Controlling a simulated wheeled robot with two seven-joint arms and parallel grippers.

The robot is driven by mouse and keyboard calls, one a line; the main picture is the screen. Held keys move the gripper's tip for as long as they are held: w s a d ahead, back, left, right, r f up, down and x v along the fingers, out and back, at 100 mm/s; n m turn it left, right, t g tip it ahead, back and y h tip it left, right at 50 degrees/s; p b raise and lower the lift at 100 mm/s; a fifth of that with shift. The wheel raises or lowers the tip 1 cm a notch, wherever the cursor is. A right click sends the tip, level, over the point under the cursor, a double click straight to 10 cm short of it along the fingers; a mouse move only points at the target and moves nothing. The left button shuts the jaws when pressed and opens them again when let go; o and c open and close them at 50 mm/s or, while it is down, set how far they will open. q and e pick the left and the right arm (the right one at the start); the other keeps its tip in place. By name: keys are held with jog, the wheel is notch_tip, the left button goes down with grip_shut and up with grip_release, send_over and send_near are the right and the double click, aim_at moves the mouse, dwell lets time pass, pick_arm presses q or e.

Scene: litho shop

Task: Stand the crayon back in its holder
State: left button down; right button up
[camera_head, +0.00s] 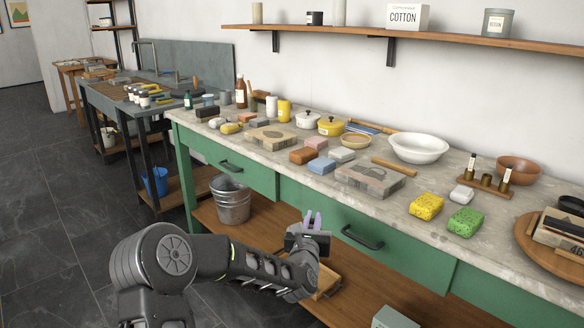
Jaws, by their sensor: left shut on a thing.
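The crayon holder (483,186) is a small wooden base with brass cups on the right part of the worktop. A pale-wrapped, dark-tipped crayon (470,166) stands in its left cup and another (505,178) in its right cup. The middle brass cup (487,183) shows no crayon. My left gripper (312,219) points up in front of the green drawers, left of and below the holder, well apart from it. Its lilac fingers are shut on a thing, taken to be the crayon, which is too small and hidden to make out. My right gripper is out of view.
A drawer handle (362,238) juts out beside my gripper. A round board (531,244) is at right.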

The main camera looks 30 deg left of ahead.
pick_arm(q)
jog(key=s+d+f+m+h, duration=0.2)
jog(key=s+d+f+h, duration=0.1)
jog(key=d+f, duration=0.5)
jog(key=s+d+m+t+h, duration=0.1)
jog(key=s+d, duration=0.4)
jog(key=d, duration=0.7)
jog(key=m+h, duration=0.1)
jog(key=h, duration=0.1)
jog(key=shift+s+d+h, duration=0.15)
jog(key=shift+s+h, duration=0.15)
jog(key=shift+h, duration=0.1)
